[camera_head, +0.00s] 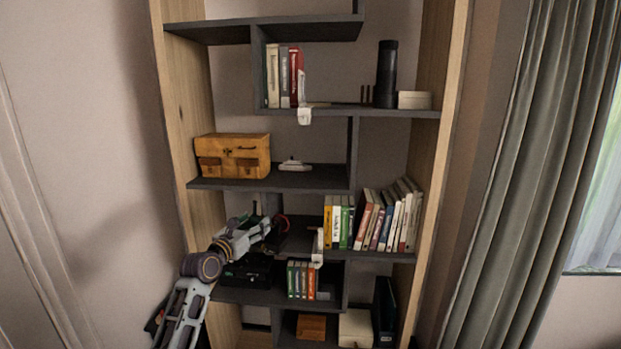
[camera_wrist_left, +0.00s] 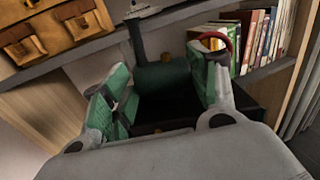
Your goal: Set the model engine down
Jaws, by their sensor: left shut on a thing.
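The model engine (camera_wrist_left: 160,79) has a green rounded body, a dark chimney-like post and a red wheel-like ring in the left wrist view. My left gripper (camera_wrist_left: 160,98) is shut on it, with a finger on either side. In the head view, my left gripper (camera_head: 268,228) reaches in from the left to the bookcase's middle-lower shelf (camera_head: 300,243). The engine is small and dark there, with its red ring (camera_head: 283,224) showing. I cannot tell whether its base touches the shelf. My right gripper is not in view.
Books (camera_head: 388,220) stand just right of the gripper on the same shelf. A brown case (camera_head: 233,156) and a small white object (camera_head: 294,165) sit on the shelf above. A black box (camera_head: 247,270) and several books (camera_head: 301,280) are below. Wooden uprights (camera_head: 180,100) bound the bookcase.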

